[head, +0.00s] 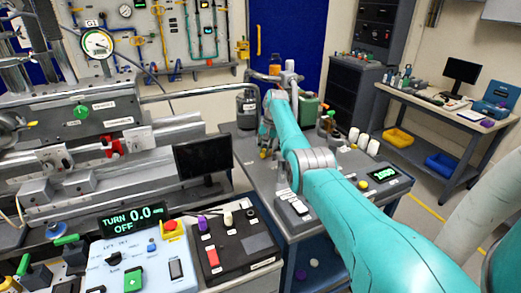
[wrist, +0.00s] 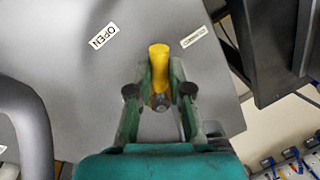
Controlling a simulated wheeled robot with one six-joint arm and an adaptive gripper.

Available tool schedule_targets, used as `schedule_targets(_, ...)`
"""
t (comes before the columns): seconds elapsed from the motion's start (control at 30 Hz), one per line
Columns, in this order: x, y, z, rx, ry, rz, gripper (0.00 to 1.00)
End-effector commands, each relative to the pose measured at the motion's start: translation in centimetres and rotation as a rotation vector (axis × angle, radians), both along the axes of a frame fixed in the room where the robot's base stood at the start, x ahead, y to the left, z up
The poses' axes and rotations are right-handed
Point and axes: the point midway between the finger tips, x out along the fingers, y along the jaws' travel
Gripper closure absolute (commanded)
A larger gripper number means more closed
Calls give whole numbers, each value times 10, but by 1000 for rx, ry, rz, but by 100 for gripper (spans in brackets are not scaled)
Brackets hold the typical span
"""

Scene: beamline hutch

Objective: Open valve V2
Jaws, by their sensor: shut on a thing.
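In the wrist view, my gripper (wrist: 160,84) is shut on a yellow lever handle (wrist: 159,54), with one finger on each side of it. The handle points away from the palm, and its rounded tip shows beyond the fingers. A grey surface lies behind it, with a white OPEN label (wrist: 103,36) to the left of the handle and a second white label (wrist: 194,37) to the right, too small to read surely. The handle points between the two labels. No V2 marking is legible. In the head view, my arm reaches over the grey bench and hides the grasp.
The grey bench (head: 245,148) carries a dark canister (head: 247,108), a green container (head: 307,108) and a display (head: 383,174). A black monitor (head: 204,158) stands left of my arm. Control boxes (head: 232,246) fill the near left. Floor shows at the right.

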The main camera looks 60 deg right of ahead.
Motion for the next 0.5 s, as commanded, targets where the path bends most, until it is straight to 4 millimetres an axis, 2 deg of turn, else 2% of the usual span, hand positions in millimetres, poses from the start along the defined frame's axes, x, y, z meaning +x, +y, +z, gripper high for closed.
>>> schedule_targets(0.2,-6,-4,1,1,-1,105,100)
schedule_targets(0.5,-9,-6,0,1,0,166,100)
